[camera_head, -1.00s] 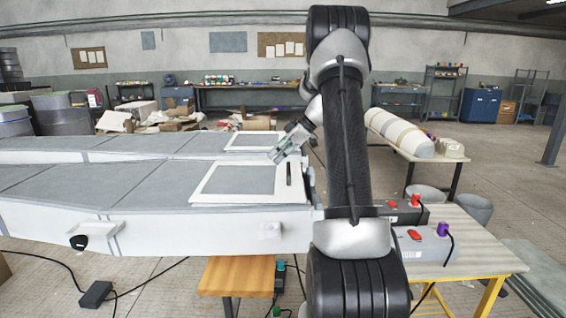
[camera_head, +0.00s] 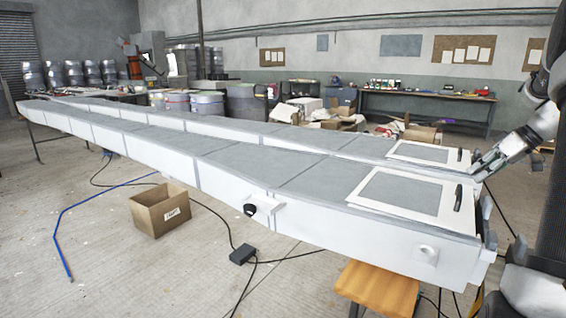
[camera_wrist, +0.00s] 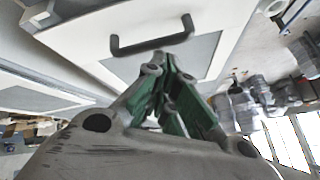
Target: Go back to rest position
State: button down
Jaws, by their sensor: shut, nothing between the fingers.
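My gripper (camera_head: 476,166) is at the right end of the long white moulds in the head view, beside the dark handle (camera_head: 458,197) of the near white-framed panel. In the wrist view my gripper (camera_wrist: 162,60) has its green fingers together and nothing shows between them. A dark handle (camera_wrist: 152,38) on a white-framed grey panel (camera_wrist: 205,50) lies just beyond the fingertips; I cannot tell whether they touch it. The near panel (camera_head: 400,190) lies flat on the near mould (camera_head: 270,170). A second panel (camera_head: 428,153) lies on the far mould.
An open cardboard box (camera_head: 160,212) stands on the floor at the left. A black box (camera_head: 242,255) with cables and a blue hose (camera_head: 62,230) lie on the floor. A wooden stool (camera_head: 377,285) stands under the near mould's right end.

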jog(key=s+a+r+m+h, duration=0.2)
jog(key=s+a+h, duration=0.1)
jog(key=s+a, duration=0.8)
jog(key=s+a+r+m+h, duration=0.2)
jog(key=s+a, duration=0.9)
jog(key=s, duration=0.6)
jog(key=shift+s+a+r+m+h, duration=0.15)
jog(key=shift+s+a+m+h, duration=0.15)
jog(key=shift+h, duration=0.2)
